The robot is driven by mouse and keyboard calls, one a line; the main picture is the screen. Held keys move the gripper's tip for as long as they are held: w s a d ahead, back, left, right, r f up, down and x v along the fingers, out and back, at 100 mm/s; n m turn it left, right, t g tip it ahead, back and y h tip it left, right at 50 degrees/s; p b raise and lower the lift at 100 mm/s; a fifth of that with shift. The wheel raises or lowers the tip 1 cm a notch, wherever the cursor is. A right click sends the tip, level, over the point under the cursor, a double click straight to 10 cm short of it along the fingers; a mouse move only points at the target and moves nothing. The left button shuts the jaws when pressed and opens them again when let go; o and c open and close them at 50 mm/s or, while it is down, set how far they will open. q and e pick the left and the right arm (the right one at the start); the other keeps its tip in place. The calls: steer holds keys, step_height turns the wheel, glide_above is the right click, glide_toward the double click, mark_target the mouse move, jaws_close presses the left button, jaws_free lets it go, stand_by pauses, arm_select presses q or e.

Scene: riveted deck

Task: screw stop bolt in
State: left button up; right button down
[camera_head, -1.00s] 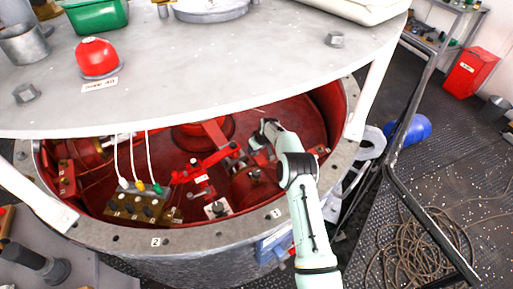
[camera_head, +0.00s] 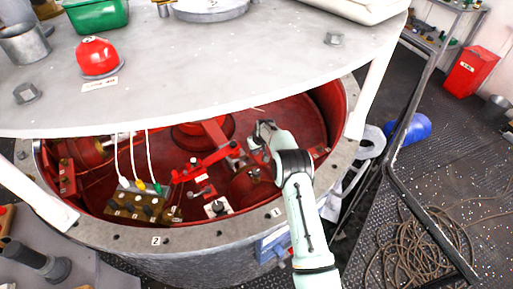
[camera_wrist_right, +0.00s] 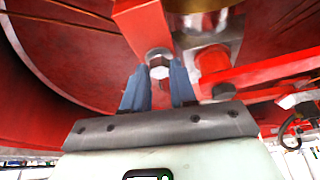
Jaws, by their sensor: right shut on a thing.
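My right gripper (camera_head: 262,134) reaches into the open red drum interior from the lower right. In the right wrist view, its two blue fingers (camera_wrist_right: 160,84) are shut on a grey hex-headed bolt (camera_wrist_right: 159,63), which I take for the stop bolt. The bolt sits at the end of a red bracket (camera_wrist_right: 146,25), and its head shows between the fingertips. The fingers hide its sides, so how deep it sits cannot be told. In the head view the bolt is too small to make out. My left gripper is not in view.
A red lever linkage (camera_head: 205,163) lies left of my right gripper. A brass block (camera_head: 135,203) with white, yellow and green leads is farther left. The grey round top plate (camera_head: 200,70) overhangs the opening, and a white post (camera_head: 372,90) stands at its right.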

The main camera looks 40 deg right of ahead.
steer(key=m, duration=0.1)
steer(key=m+h, duration=0.1)
steer(key=m, duration=0.1)
steer(key=m+p, duration=0.1)
steer(key=shift+w+a+r+g+h, duration=0.15)
steer(key=shift+w+a+g+h, duration=0.15)
steer(key=shift+g, duration=0.1)
steer(key=shift+m+h, duration=0.3)
steer(key=shift+m, duration=0.9)
steer(key=m+g, duration=0.1)
steer(key=m, duration=0.1)
steer(key=shift+m+h+p, duration=0.3)
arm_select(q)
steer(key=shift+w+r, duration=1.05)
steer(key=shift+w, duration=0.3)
arm_select(e)
steer(key=shift+w+a+m+g+h, duration=0.15)
steer(key=shift+m+g, duration=0.3)
steer(key=shift+m, duration=0.7)
steer(key=shift+w+d+m+g+h, duration=0.15)
steer(key=shift+m+g, duration=0.3)
steer(key=shift+m, duration=0.7)
steer(key=c, duration=0.9)
jaws_free()
steer(key=shift+s+a, duration=0.1)
